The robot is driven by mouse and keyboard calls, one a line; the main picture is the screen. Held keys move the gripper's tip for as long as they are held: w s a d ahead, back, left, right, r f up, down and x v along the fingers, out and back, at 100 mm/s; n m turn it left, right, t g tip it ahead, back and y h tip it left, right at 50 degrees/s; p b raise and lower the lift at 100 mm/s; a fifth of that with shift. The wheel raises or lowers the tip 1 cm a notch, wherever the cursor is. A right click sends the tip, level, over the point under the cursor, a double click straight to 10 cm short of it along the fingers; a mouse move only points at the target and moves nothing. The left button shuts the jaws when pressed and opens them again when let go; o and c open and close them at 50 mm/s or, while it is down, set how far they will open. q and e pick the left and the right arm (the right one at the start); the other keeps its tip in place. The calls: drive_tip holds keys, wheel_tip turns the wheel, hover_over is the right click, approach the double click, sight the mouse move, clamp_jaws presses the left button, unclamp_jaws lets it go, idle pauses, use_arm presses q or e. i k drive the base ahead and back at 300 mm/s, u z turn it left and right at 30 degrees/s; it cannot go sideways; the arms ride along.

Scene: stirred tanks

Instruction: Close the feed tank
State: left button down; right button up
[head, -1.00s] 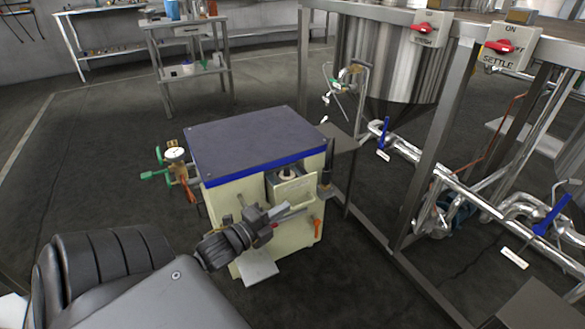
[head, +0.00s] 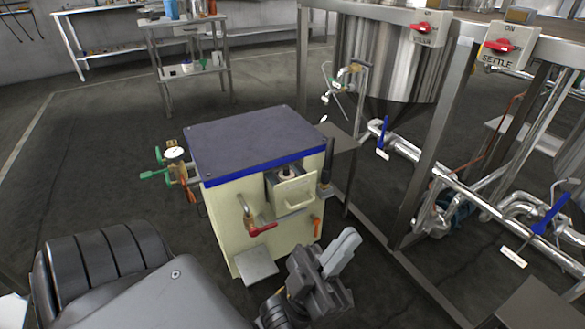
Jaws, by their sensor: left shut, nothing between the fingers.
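A cream cabinet-like tank (head: 222,213) with a dark top (head: 255,138) and blue rim stands in the middle of the head view. I see no label naming it the feed tank. On its front, a bent brass pipe (head: 244,205) leads down to a valve with a red lever (head: 263,230), which lies roughly horizontal and points right. A small open outlet box (head: 293,192) is set in the front at upper right. My left gripper (head: 345,248) is shut and empty, in front of the tank's lower right, apart from the lever. My right gripper is out of view.
A gauge with a green-handled valve (head: 153,174) sits on the tank's left side. A steel frame with pipes and blue-handled valves (head: 383,133) stands at right. Red-knobbed switch boxes (head: 505,46) top it; one reads SETTLE. Open floor lies at left.

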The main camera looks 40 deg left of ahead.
sight(291, 196)
drive_tip(key=k, duration=0.5)
drive_tip(key=z, duration=1.25)
drive_tip(key=i, duration=0.95)
drive_tip(key=u, duration=1.85)
